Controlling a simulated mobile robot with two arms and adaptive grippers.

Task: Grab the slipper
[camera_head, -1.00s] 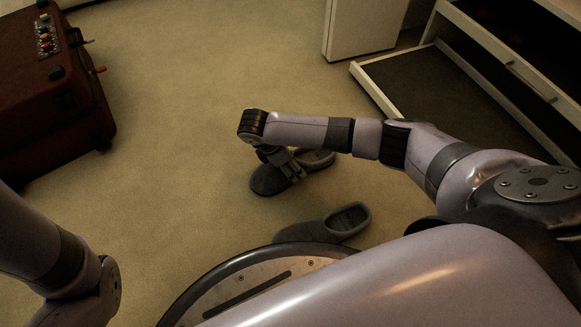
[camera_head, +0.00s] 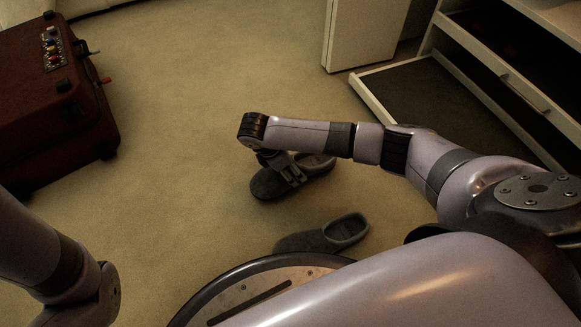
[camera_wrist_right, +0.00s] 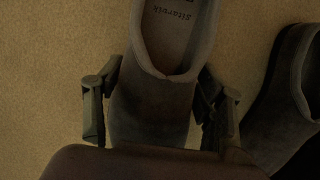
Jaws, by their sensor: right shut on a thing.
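A dark grey slipper (camera_head: 268,184) lies on the carpet near the middle of the head view, under my right gripper (camera_head: 291,177). The right gripper is shut on this slipper, its fingers on either side of the closed toe part. In the right wrist view the same slipper (camera_wrist_right: 152,110) sits between the two fingers (camera_wrist_right: 160,115), with lettering on its insole. A second dark grey slipper (camera_head: 322,235) lies on the carpet closer to my base; it also shows at the right of the wrist view (camera_wrist_right: 280,110). My left arm shows at the left edge, but its gripper is out of view.
A cabinet with a low open shelf (camera_head: 425,100) is at the upper right, and a white panel (camera_head: 365,35) stands at the top. The carpet (camera_head: 190,110) between suitcase and cabinet is clear.

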